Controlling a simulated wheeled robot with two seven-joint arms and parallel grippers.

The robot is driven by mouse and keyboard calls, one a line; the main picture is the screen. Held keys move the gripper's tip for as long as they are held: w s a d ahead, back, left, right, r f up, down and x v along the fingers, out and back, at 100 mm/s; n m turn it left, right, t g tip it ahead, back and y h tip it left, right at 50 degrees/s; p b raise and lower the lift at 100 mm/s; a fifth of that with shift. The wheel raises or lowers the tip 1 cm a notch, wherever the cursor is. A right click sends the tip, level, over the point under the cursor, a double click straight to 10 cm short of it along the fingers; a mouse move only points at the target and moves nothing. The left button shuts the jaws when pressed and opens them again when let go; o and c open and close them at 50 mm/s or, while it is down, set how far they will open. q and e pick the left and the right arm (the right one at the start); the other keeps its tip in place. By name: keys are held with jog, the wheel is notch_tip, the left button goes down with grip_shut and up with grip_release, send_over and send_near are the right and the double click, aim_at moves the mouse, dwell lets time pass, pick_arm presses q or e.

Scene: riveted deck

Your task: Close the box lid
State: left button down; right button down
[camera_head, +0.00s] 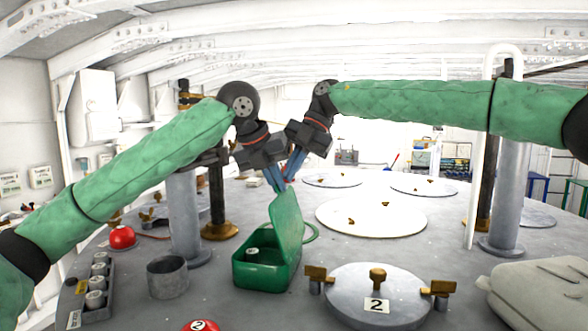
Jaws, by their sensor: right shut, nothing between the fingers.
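The green box (262,276) stands on the grey deck at the centre, open at the top. A small grey cylinder (252,253) shows inside it. Its green lid (287,222) stands steeply raised on the right side of the box. My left gripper (275,184) points down at the lid's upper edge, its fingertips at or just above it. I cannot tell whether it touches the lid or how wide it is. My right gripper (290,174) comes in from the right, shut and empty, its fingertips close beside the left one's and overlapping them in view.
A grey cup (167,277) and a tray of small cylinders (96,290) stand left of the box. A round hatch marked 2 (377,297) with brass clamps is at front right, beside a grey case (543,292). Metal posts rise on both sides.

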jog(key=shift+w+a+f+h, duration=0.1)
jog(key=shift+a+f+h, duration=0.1)
jog(key=shift+a, duration=0.35)
jog(key=shift+a+f+h, duration=0.15)
jog(key=shift+a+h, duration=0.05)
jog(key=shift+a, duration=0.35)
